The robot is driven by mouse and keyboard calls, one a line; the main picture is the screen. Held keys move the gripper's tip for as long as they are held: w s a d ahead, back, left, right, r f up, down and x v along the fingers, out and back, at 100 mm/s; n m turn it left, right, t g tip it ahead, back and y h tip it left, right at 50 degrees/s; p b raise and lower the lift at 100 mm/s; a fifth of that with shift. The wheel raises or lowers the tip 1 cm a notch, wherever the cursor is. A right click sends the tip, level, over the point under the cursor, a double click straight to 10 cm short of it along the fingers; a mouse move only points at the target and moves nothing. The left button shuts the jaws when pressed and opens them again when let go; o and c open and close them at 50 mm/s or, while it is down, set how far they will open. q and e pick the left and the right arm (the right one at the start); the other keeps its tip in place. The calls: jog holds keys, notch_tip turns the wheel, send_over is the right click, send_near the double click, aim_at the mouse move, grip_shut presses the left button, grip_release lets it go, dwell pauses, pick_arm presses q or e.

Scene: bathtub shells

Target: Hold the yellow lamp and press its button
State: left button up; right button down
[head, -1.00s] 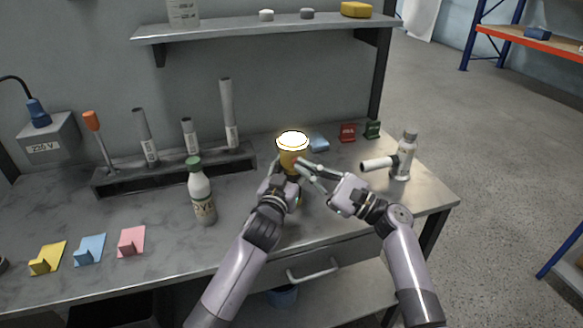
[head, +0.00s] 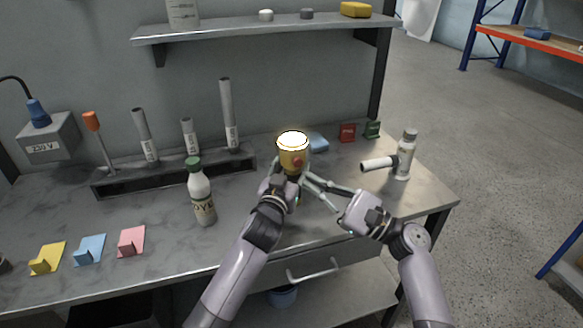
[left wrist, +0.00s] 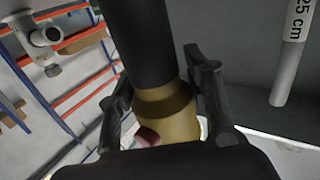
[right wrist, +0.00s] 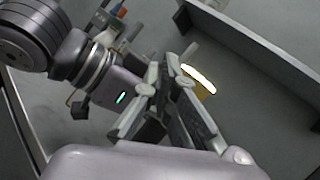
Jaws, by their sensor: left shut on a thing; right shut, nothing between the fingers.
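The yellow lamp (head: 292,158) is upright above the bench, its round white top glowing. A red button (head: 297,162) shows on its side; it also shows in the left wrist view (left wrist: 147,136). My left gripper (head: 279,181) is shut on the lamp's lower part; the left wrist view shows its dark handle (left wrist: 150,45) between the fingers. My right gripper (head: 308,181) is shut and empty, its fingertips just below and right of the button. In the right wrist view the lamp (right wrist: 205,88) is partly hidden behind the right fingers.
A white bottle with green cap (head: 202,195) stands left of my left arm. A grey-capped bottle (head: 405,158) and a white cylinder (head: 378,164) are at right. Behind are a blue block (head: 318,142), red (head: 347,133) and green (head: 372,129) items, and a tube rack (head: 110,187).

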pick_arm(q)
jog(key=o, duration=1.4)
jog(key=shift+c, duration=0.2)
pick_arm(e)
jog(key=shift+s+d, duration=0.2)
jog(key=shift+s, duration=0.3)
pick_arm(q)
jog(key=shift+s, duration=0.1)
